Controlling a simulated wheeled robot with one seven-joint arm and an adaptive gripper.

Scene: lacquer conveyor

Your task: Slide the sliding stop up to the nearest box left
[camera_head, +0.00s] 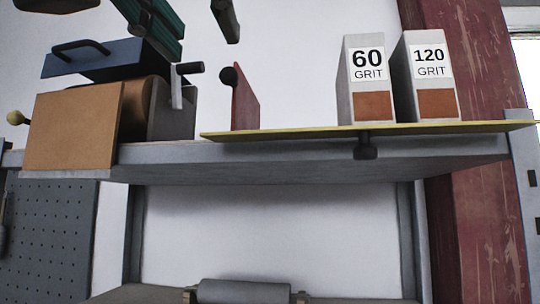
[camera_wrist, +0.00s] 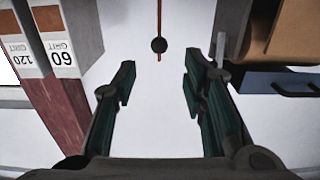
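The sliding stop is a thin red upright plate (camera_head: 246,98) with a black ball knob (camera_head: 229,76), standing on the shelf left of the grit boxes. In the wrist view its knob (camera_wrist: 158,45) lies ahead, between my fingers' lines and beyond their tips. My gripper (camera_wrist: 157,82) is open and empty; in the head view its fingers (camera_head: 203,48) hang from the top, above and left of the stop. The 60 grit box (camera_head: 362,80) stands right of the stop with a clear gap. The 120 grit box (camera_head: 424,78) stands close to its right. Both also show upside down in the wrist view.
A yellow strip (camera_head: 290,133) with a dark knob (camera_head: 365,151) below runs along the shelf (camera_head: 320,160). A red post stands at right.

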